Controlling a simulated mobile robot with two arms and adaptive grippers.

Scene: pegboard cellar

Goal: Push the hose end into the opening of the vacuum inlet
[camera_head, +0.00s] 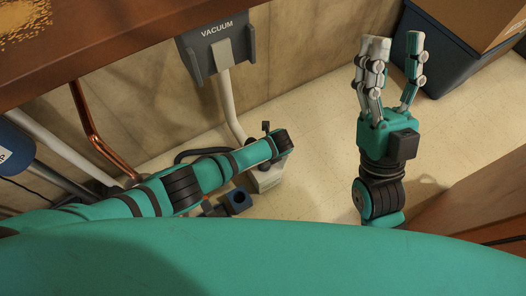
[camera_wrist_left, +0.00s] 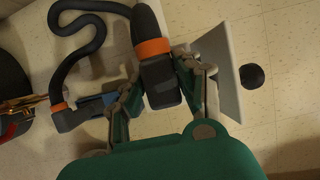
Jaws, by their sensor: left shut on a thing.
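The hose end, a black piece with an orange collar (camera_wrist_left: 153,48), is between the fingers of my left gripper (camera_wrist_left: 160,72) in the left wrist view. The gripper is shut on it, and the black hose (camera_wrist_left: 92,8) loops away to the left. In the head view my left arm hides most of this.
A grey holder marked VACUUM (camera_head: 214,46) stands by the wall, with a pale tube below it. A wooden tabletop (camera_head: 110,35) is at upper left. A dark bin (camera_head: 445,55) with a cardboard box is at upper right. A pale panel (camera_wrist_left: 217,65) stands close beside the left fingers.

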